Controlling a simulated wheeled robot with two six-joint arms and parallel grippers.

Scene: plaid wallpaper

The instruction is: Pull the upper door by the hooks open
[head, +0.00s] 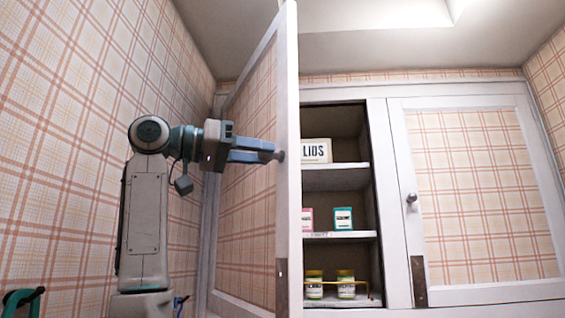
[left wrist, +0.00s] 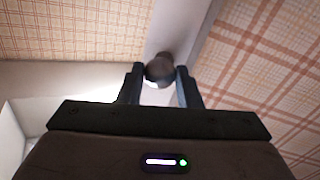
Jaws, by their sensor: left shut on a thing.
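The upper door (head: 248,190) is a white frame with a plaid panel. It stands swung wide open to the left, its free edge towards me. Its round dark knob (left wrist: 160,69) sits between my left gripper's fingers in the left wrist view. The knob also shows by the door's edge in the head view (head: 281,157). My left gripper (head: 275,153) reaches in from the left and is shut on the knob. It shows in the left wrist view too (left wrist: 160,76). My right gripper is not in view.
The open cabinet (head: 335,172) shows shelves with a "LIDS" box (head: 316,151), small boxes (head: 343,219) and jars (head: 345,284). A second plaid door (head: 480,190) with its own knob (head: 411,198) is shut at right. The plaid wall (head: 70,150) stands close left of my arm.

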